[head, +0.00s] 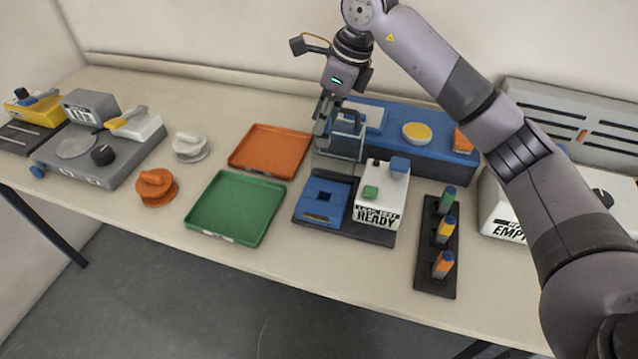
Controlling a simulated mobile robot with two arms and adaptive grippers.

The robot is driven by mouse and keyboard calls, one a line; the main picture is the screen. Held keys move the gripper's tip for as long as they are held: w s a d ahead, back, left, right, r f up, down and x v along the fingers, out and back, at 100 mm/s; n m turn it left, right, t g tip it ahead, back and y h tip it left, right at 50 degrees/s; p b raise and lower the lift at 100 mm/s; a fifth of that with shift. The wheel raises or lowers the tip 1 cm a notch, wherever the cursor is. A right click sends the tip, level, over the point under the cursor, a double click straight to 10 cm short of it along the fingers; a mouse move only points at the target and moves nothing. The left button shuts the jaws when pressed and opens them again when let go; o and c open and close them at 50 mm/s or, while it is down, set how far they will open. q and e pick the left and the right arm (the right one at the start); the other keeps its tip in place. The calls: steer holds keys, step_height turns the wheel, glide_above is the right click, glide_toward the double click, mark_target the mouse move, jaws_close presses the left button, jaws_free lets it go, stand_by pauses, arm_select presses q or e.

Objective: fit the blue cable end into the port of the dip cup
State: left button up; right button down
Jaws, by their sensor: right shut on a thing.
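My right gripper (325,116) comes down at the back middle of the table. It is shut on a grey handled block (348,139), beside the left end of a long blue box. The grip itself is partly hidden. A small white cup with a yellow top (417,131) sits on the blue box; I cannot tell if it is the dip cup. No port shows clearly. A small blue piece (38,172) projects from the grey machine at the left; I cannot tell if it is the cable end. My left gripper is not in view.
An orange tray (270,147) and a green tray (236,207) lie left of centre. A blue fixture (322,202) and a white "READY" unit (383,190) stand near the front. A black rack (434,272) holds three coloured pegs. The grey machine (100,150) stands left.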

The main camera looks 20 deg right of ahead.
mark_target(329, 132)
steer(key=f, duration=0.1)
steer(key=s+f, duration=0.1)
steer(key=f, duration=0.2)
steer(key=shift+s+p, duration=0.3)
steer(key=shift+p, duration=0.1)
steer(key=f+p, duration=0.1)
steer(key=f, duration=0.6)
steer(key=f+p, duration=0.1)
steer(key=f, duration=0.5)
steer(key=shift+w+f, duration=0.2)
steer(key=shift+f, duration=0.35)
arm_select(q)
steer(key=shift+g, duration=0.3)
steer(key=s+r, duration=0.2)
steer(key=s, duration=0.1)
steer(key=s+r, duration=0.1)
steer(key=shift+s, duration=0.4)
arm_select(e)
steer(key=shift+f, duration=0.15)
steer(key=c, duration=1.9)
jaws_free()
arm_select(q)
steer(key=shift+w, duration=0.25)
arm_select(e)
steer(key=o, duration=0.5)
